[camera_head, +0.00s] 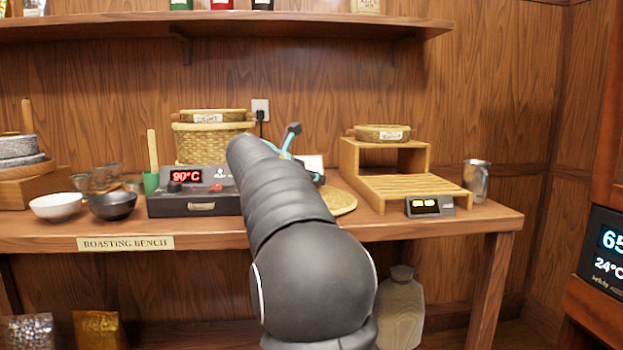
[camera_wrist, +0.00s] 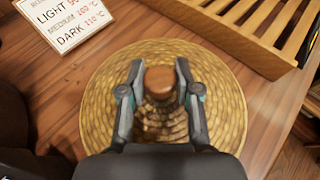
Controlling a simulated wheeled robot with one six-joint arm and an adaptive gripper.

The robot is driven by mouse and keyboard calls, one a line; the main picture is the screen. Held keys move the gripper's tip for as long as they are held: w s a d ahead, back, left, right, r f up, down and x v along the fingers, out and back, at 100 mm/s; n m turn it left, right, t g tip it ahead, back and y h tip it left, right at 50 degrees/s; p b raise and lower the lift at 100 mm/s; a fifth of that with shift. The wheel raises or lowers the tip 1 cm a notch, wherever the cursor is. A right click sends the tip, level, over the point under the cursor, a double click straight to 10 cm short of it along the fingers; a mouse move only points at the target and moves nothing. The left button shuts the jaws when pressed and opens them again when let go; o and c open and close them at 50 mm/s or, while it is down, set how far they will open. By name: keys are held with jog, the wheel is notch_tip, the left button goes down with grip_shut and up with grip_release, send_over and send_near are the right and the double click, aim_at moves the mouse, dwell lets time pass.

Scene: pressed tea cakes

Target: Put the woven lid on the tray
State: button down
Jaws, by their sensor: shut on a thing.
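The round woven lid (camera_wrist: 103,105) fills the middle of the wrist view, with a brown wooden knob (camera_wrist: 159,80) at its centre. My gripper (camera_wrist: 159,76) is shut on the knob, one finger on each side. In the head view the lid (camera_head: 342,202) shows beside my arm, low over the bench, partly hidden; I cannot tell if it touches the bench. Two round labelled trays show: one tray (camera_head: 208,116) on the woven basket (camera_head: 210,143) at the back, another tray (camera_head: 382,132) on the wooden stand (camera_head: 350,165) at right.
A roaster box (camera_head: 200,204) reading 90°C stands left of my arm. A slatted rack (camera_head: 410,186) and a small scale display (camera_head: 430,207) are at right, near a metal cup (camera_head: 476,180). A white bowl (camera_head: 57,206) and a dark bowl (camera_head: 112,205) stand at left. A shelf (camera_head: 300,24) runs above.

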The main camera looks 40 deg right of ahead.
jog(key=shift+f, duration=0.1)
jog(key=c, duration=0.8)
grip_release()
jog(key=shift+f+b, duration=0.3)
jog(key=shift+b, duration=0.45)
jog(key=p+v, duration=0.1)
jog(key=v, duration=1.3)
jog(key=shift+a+p, duration=0.1)
jog(key=shift+p, duration=0.2)
